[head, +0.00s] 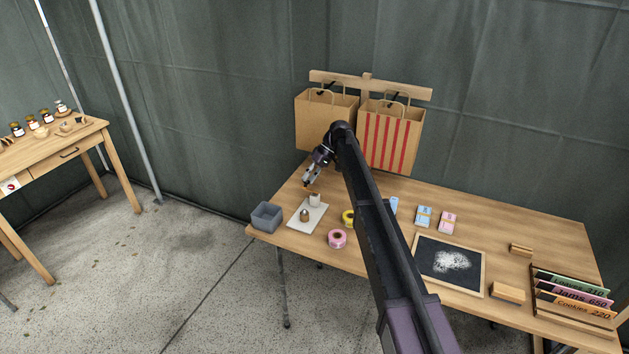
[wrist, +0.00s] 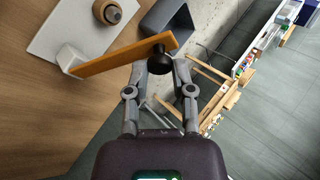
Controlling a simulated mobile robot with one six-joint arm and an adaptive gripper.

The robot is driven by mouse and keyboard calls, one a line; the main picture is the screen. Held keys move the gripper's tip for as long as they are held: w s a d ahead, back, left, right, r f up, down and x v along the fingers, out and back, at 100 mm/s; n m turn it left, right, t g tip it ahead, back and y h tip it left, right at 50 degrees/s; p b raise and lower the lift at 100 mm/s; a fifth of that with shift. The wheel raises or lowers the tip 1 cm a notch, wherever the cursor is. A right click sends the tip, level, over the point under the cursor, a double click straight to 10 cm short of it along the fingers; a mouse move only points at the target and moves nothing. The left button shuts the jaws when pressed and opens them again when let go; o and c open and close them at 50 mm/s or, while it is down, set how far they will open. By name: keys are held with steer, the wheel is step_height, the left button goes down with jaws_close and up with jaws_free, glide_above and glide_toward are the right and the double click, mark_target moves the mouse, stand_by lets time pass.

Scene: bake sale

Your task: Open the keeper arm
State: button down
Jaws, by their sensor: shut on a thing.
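The keeper arm (wrist: 118,57) is a flat orange-brown bar with a dark knob (wrist: 159,62) at its free end. Its other end meets a white post (wrist: 72,58) on a white board (wrist: 50,35). My gripper (wrist: 160,64) has its fingertips on either side of the knob and is shut on it. A round wooden piece with a dark top (wrist: 107,11) stands on the board, apart from the bar. In the head view, my gripper (head: 309,182) is above the far end of the board (head: 295,226), beside the white post (head: 315,200); the bar is small there.
A grey bin (head: 266,217) stands left of the board. Pink tape (head: 337,239) and yellow tape (head: 348,217) lie to its right. Paper bags (head: 325,121) hang behind. A chalkboard (head: 449,265) and price signs (head: 572,295) are at the right. A second table (head: 60,150) stands far left.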

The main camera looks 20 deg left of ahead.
steer(key=shift+w+r, duration=0.1)
steer(key=shift+w, duration=0.35)
steer(key=shift+w+d+r+g, duration=0.15)
steer(key=shift+w+g, duration=0.1)
steer(key=shift+g, duration=0.25)
steer(key=shift+c, duration=2.3)
jaws_free()
